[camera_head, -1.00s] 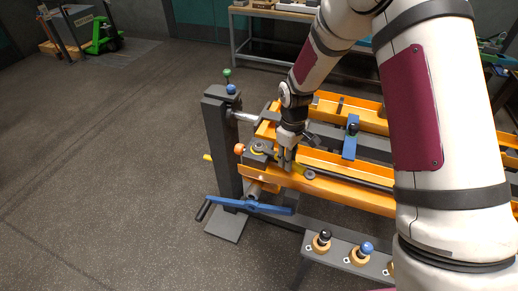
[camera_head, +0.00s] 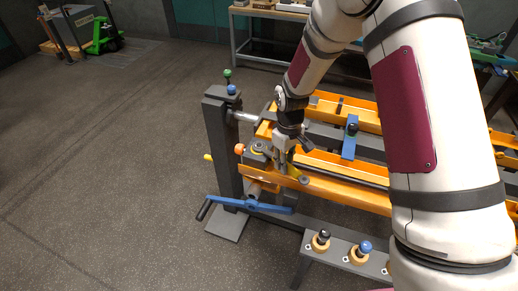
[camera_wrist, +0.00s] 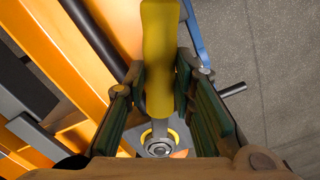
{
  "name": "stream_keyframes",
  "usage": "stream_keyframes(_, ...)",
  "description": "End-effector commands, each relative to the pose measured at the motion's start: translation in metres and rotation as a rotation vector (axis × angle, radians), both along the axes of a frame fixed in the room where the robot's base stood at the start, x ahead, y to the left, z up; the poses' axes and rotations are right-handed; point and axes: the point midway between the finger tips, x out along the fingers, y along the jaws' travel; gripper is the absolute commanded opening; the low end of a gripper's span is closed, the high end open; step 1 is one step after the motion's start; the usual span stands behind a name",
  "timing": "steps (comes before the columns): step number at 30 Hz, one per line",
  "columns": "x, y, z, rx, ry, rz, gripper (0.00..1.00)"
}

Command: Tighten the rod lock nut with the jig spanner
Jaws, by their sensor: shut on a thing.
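My gripper (camera_head: 283,160) is shut on the yellow handle of the jig spanner (camera_wrist: 158,50), with a finger pad on either side of it in the wrist view. In the head view, the free end of the spanner (camera_head: 304,180) points toward the front rail of the orange jig. The spanner's other end reaches the rod lock nut (camera_wrist: 158,149), a grey round part with a yellow ring around it in the wrist view. I cannot tell how fully the spanner's jaw sits on the nut. In the head view my gripper partly covers this area.
The orange jig frame (camera_head: 337,179) extends right, with a blue clamp (camera_head: 350,138) across it. A dark post (camera_head: 224,150) stands at its left end, with a blue crank lever (camera_head: 250,205) low in front. Knobs, one blue-topped (camera_head: 366,247), stand on a front shelf.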

Motion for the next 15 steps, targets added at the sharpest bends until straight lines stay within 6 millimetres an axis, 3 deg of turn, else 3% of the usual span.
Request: stream_keyframes(15,-0.0022,0.0037,0.0005,0.002,0.000,-0.027,0.00)
